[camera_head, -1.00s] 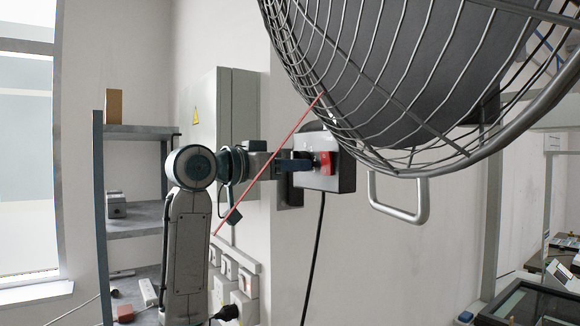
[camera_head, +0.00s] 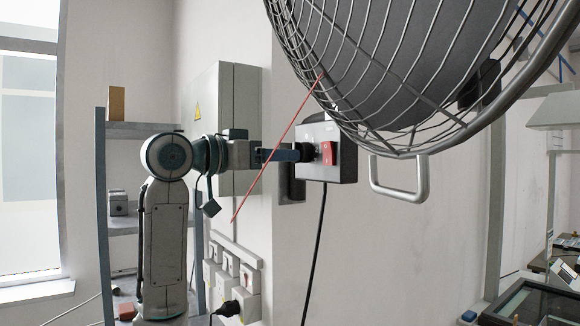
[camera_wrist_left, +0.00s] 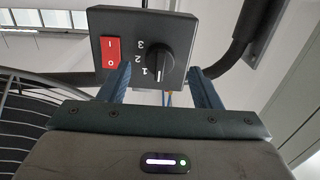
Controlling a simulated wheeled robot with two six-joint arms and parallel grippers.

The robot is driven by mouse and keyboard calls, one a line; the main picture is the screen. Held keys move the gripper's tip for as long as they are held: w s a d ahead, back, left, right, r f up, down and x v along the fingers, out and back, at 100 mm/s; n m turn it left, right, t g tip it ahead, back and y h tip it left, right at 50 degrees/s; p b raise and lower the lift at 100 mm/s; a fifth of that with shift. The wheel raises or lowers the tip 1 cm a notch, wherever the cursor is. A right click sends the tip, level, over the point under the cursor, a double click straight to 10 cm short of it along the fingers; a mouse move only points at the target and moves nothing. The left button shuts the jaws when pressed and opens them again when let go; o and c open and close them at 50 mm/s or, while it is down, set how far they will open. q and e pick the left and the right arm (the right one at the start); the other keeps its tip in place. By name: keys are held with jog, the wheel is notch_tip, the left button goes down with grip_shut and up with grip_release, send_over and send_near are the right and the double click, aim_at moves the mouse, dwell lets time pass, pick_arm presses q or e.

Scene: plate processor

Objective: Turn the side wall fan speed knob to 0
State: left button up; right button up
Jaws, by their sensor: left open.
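The fan speed knob (camera_wrist_left: 157,62) is black and round, with the numbers 1, 2 and 3 along its left side in the left wrist view. A pale mark shows low on the knob, near the 1. It sits on a grey control box (camera_head: 342,172) under the fan, beside a red rocker switch (camera_wrist_left: 111,51). In the head view the knob (camera_head: 308,152) sticks out from the box's left side. My left gripper (camera_wrist_left: 160,80) is open, its two blue fingers on either side of and just below the knob; contact cannot be told. My right gripper does not show.
The fan's wire cage (camera_head: 400,130) hangs above and right of the box. A metal handle (camera_head: 400,185) juts out below the cage. A black cable (camera_head: 315,250) hangs from the box. A grey cabinet (camera_head: 225,120) and wall sockets (camera_head: 230,270) are behind my left arm.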

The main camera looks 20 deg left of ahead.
pick_arm(q)
jog(key=b+v, duration=0.2)
jog(key=v, duration=0.4)
jog(key=shift+s+a+b, duration=0.25)
jog(key=shift+s+b, duration=0.05)
